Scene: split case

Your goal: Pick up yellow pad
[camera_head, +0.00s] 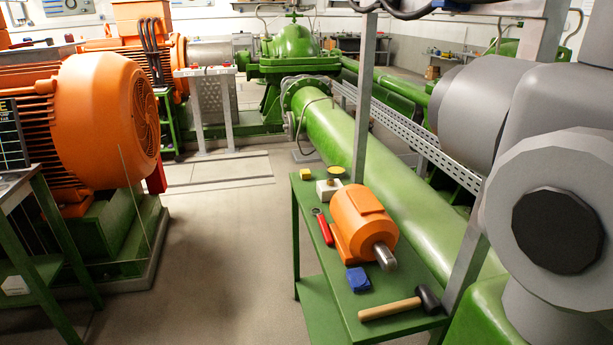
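A small yellow block (305,174), which may be the yellow pad, lies at the far left corner of the green bench (327,276). A flat, round yellow thing (336,170) is just to its right, behind a whitish block (328,189). I cannot tell for sure which of the two is the pad. Neither of my grippers is in view. Large grey arm parts of mine fill the right side of the picture and hide what lies behind them.
The bench also holds a red-handled tool (325,229), an orange motor (363,222) with a metal shaft, a blue block (357,279) and a hammer (392,307). A grey post (363,100) and a green pipe (345,150) stand behind. The floor left of the bench is clear.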

